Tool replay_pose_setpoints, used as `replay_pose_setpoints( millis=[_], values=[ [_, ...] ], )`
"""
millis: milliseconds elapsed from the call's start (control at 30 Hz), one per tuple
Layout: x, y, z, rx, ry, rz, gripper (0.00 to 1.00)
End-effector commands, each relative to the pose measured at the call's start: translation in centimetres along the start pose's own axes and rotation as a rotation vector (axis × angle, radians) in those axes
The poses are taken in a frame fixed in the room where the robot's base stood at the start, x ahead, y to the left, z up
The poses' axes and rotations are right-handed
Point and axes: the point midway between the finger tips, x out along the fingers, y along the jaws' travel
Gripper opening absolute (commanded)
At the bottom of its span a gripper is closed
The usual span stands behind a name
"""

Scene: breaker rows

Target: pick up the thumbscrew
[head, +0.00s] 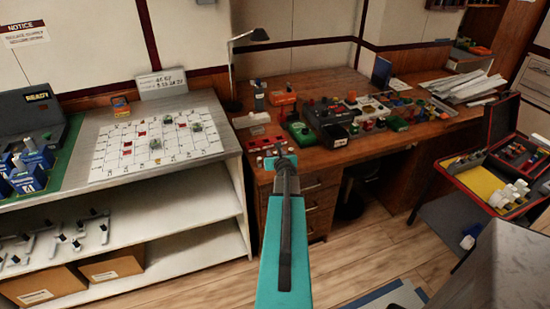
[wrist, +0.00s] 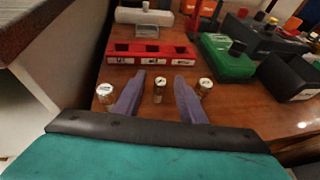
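Three small brass-coloured cylinders with pale tops stand in a row on the wooden desk in the wrist view: a left one (wrist: 105,93), a middle one (wrist: 159,89) and a right one (wrist: 205,87). They look like thumbscrews, but I cannot tell which is the named one; their top markings are too small to read. My gripper (wrist: 159,76) is open, its two grey fingers either side of the middle cylinder with gaps visible. The left and right cylinders are outside the fingers. In the head view my gripper (head: 284,158) is over the desk's front left and hides the cylinders.
A red block (wrist: 150,53) with dark square recesses lies just beyond the cylinders. A white block (wrist: 143,17) is behind it. A green box (wrist: 228,62) and a dark box (wrist: 290,78) stand to the right. A grey counter (wrist: 50,30) rises at the left.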

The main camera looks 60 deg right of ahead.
Motion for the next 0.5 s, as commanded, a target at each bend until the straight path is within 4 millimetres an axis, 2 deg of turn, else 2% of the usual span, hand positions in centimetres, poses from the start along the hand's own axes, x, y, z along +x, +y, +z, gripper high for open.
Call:
replay_pose_setpoints(
  millis=[200,500],
  values=[
    [1.5,0.0,0.0,0.001,0.000,0.000,0.37],
    [1.6,0.0,0.0,0.001,0.000,0.000,0.37]
  ],
)
